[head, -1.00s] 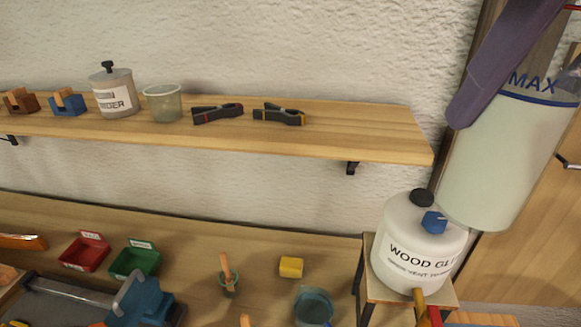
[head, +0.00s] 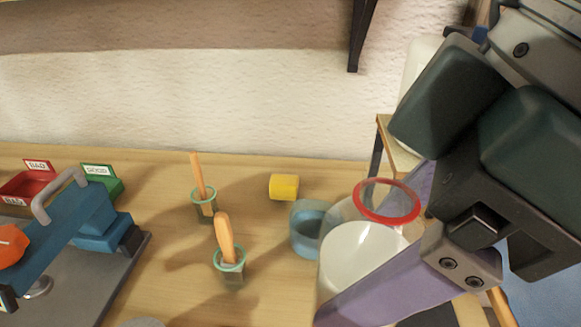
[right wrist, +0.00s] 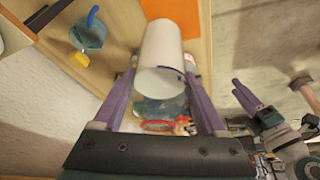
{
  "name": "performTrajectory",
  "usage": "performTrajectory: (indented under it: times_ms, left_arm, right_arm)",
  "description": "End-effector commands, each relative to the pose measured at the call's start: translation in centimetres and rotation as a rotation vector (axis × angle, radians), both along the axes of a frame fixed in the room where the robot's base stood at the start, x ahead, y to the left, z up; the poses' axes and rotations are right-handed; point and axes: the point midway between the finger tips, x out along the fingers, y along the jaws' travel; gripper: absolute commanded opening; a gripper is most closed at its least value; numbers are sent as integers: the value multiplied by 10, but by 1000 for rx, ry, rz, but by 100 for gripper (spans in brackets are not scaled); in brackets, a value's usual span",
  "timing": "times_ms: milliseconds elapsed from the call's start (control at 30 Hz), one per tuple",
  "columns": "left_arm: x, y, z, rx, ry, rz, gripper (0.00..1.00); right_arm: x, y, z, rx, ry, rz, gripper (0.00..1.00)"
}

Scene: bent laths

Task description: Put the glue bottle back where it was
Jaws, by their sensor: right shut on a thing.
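The glue bottle is a clear, open-topped vessel with a red rim (head: 388,201) and white contents (head: 362,258). My right gripper (head: 392,245) is shut on it, with the purple fingers on either side of its wall. The bottle is in the air over the right part of the bench, somewhat tilted. In the right wrist view the white-filled bottle (right wrist: 160,55) is between the fingertips (right wrist: 160,95). My left gripper (right wrist: 236,103) shows small at the right of that view, its purple fingers apart and empty. The bottle's far side is hidden.
A stool with a white glue tank (head: 418,65) stands behind my right arm.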

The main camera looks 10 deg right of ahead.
Motion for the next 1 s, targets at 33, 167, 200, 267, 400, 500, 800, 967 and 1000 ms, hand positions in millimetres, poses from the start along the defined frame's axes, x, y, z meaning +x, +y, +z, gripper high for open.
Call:
performTrajectory:
  times_ms: [33,167,200,267,400,500,800,967,1000]
  left_arm:
    - [0,0,-4,0,0,1,50]
    - [0,-1,-12,-3,-1,2,50]
    - [0,-1,-14,-4,0,3,50]
    - [0,-2,-18,-7,-1,4,50]
    - [0,-3,-25,-11,0,7,50]
    - [0,-3,-29,-11,-1,7,50]
    - [1,-2,-35,-10,-2,7,50]
    - [1,-2,-41,-6,-2,4,50]
    - [1,-1,-41,-5,-1,4,50]
  right_arm:
    - [-2,1,-10,1,3,12,0]
    - [-3,1,-41,-1,5,18,0]
    - [-3,1,-53,-1,5,17,0]
    - [-3,1,-71,-1,5,16,0]
    - [-3,1,-112,-1,4,16,0]
    - [-3,1,-136,-1,1,15,0]
    - [-2,1,-170,0,-1,17,0]
    - [-2,1,-195,1,-1,16,0]
    - [-2,1,-198,0,-1,17,0]
